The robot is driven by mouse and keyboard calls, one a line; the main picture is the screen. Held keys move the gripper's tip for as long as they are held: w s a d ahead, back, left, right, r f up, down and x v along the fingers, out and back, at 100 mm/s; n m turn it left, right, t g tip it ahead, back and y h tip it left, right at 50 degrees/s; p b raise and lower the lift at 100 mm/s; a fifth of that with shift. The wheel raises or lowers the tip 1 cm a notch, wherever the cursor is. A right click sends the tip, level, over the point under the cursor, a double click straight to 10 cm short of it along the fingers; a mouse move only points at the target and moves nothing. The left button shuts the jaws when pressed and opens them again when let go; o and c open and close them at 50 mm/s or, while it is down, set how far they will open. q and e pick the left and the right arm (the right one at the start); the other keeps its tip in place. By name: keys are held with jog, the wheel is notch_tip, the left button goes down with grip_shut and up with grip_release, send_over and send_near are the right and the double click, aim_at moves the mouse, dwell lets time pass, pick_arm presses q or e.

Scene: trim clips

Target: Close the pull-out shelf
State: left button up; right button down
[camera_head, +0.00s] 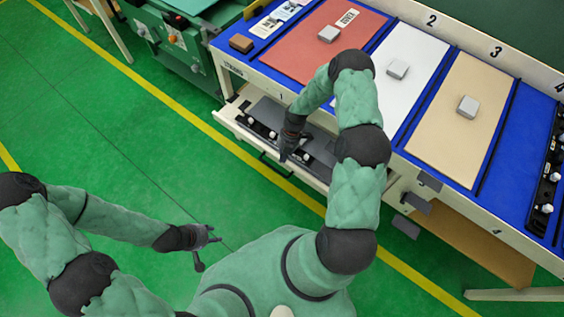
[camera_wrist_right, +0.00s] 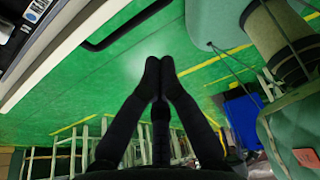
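The pull-out shelf (camera_head: 232,118) sticks out from under the blue-topped table, tray open, with dark fixtures and white knobs inside. Its pale front edge (camera_wrist_right: 62,52) and black handle (camera_wrist_right: 125,28) show in the right wrist view. The handle also shows in the head view (camera_head: 272,168). My right gripper (camera_head: 285,156) points down by the shelf's front, near the handle; contact cannot be told. Its fingertips (camera_wrist_right: 159,65) meet with nothing between them. My left gripper (camera_head: 208,253) is over the green floor, away from the shelf, with its fingers apart and empty.
The table carries red, white and tan mats (camera_head: 465,105) with grey blocks (camera_head: 397,69). A green machine (camera_head: 185,40) stands left of the table. Dark grey brackets (camera_head: 412,203) stick out right of the shelf. The floor (camera_head: 110,130) before the shelf is clear.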

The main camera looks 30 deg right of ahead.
jog(key=s+a+f+g+h+b, duration=0.1)
jog(key=s+a+g+h, duration=0.1)
jog(key=s+a+h, duration=0.3)
jog(key=s+a+f+g+h, duration=0.1)
jog(key=s+h, duration=0.2)
jog(key=s, duration=0.5)
jog(key=t+h+b, duration=0.4)
jog(key=t+b, duration=0.3)
jog(key=t, duration=0.1)
send_near(296, 173)
jog(key=x, duration=0.4)
jog(key=shift+f, duration=0.5)
jog(key=shift+w+d+h, duration=0.2)
jog(key=shift+d+h, duration=0.1)
jog(key=shift+d, duration=0.1)
